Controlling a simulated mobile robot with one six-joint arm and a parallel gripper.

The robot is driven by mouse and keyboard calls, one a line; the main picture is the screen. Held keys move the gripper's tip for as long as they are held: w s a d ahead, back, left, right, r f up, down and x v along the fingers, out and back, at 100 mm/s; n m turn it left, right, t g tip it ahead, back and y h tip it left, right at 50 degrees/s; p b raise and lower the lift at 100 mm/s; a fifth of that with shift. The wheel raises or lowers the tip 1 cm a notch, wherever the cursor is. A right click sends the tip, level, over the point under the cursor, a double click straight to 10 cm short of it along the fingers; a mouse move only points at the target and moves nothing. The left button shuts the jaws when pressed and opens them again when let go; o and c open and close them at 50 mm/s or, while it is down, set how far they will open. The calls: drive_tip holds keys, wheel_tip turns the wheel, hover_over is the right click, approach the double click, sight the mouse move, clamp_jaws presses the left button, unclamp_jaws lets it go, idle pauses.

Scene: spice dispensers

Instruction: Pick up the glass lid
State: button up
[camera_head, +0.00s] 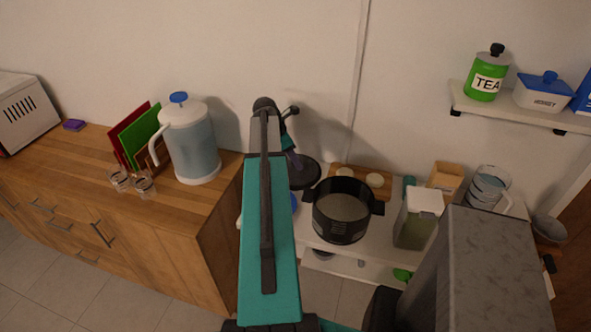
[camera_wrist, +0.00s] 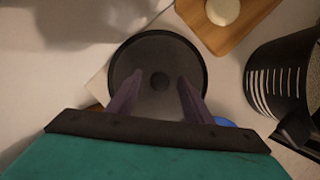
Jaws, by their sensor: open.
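The glass lid (camera_wrist: 158,48) is a dark round disc with a raised rim and a small dark knob at its centre. It lies below my gripper (camera_wrist: 158,88) in the wrist view. My two purple fingers are open and apart, one on each side of the knob and over the near half of the lid. I cannot tell whether they touch the lid. In the head view the lid (camera_head: 308,174) shows just right of my arm, left of the black pot, with its left part hidden by my arm and gripper.
The black pot (camera_head: 341,224) stands close right of the lid on the white table (camera_head: 375,258). A wooden board (camera_head: 354,172) with pale round pieces lies behind the pot. A clear container (camera_head: 417,219) stands farther right. A blue item (camera_wrist: 224,122) shows beside my right finger.

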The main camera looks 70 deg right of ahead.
idle(0.5)
clamp_jaws()
